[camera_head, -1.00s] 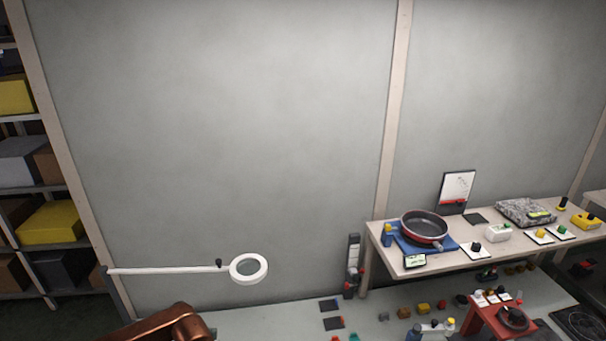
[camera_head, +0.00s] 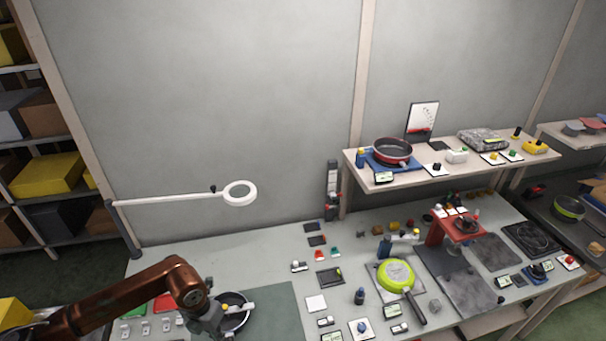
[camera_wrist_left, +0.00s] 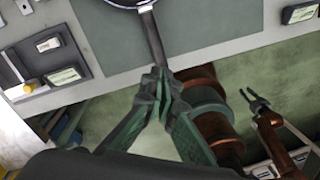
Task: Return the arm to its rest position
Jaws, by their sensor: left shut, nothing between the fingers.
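My left arm comes in from the lower left in the head view, with its gripper (camera_head: 218,324) low over the bench beside a dark pan (camera_head: 236,320), partly hidden by it. In the left wrist view my left gripper (camera_wrist_left: 160,76) has its fingers together with nothing between them. The pan's handle (camera_wrist_left: 153,40) runs up from just beyond the fingertips to its rim (camera_wrist_left: 125,4) at the top edge. My right gripper (camera_wrist_left: 255,100) shows small at the right of that view, its two prongs apart and empty. It is not seen in the head view.
A white ring magnifier (camera_head: 240,193) on a long arm stands behind my left arm. A green pan (camera_head: 396,276), a red stand (camera_head: 462,227) and several small items crowd the bench to the right. A raised shelf (camera_head: 450,173) holds a red pan (camera_head: 393,151).

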